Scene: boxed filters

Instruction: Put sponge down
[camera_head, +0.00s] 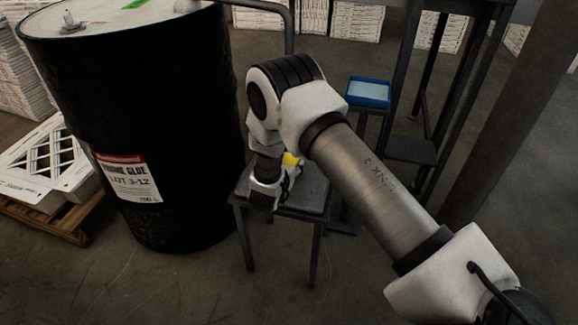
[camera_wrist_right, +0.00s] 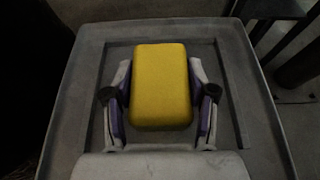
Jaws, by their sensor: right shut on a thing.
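A yellow sponge (camera_wrist_right: 160,84) sits between the two fingers of my right gripper (camera_wrist_right: 160,100) in the right wrist view, with a finger against each side. In the head view my right gripper (camera_head: 276,186) is low over a small dark grey table (camera_head: 312,196), and only a bit of the sponge (camera_head: 292,159) shows behind it. The table top (camera_wrist_right: 72,128) fills most of the wrist view under the sponge and has a raised rim. I cannot tell whether the sponge touches the top. My left gripper is not in view.
A large black glue drum (camera_head: 140,110) stands close left of the table. A blue tray (camera_head: 368,92) sits on a stand behind right, beside a dark metal frame (camera_head: 420,150). White boxed filters (camera_head: 45,165) lie on a pallet at left. Floor in front is clear.

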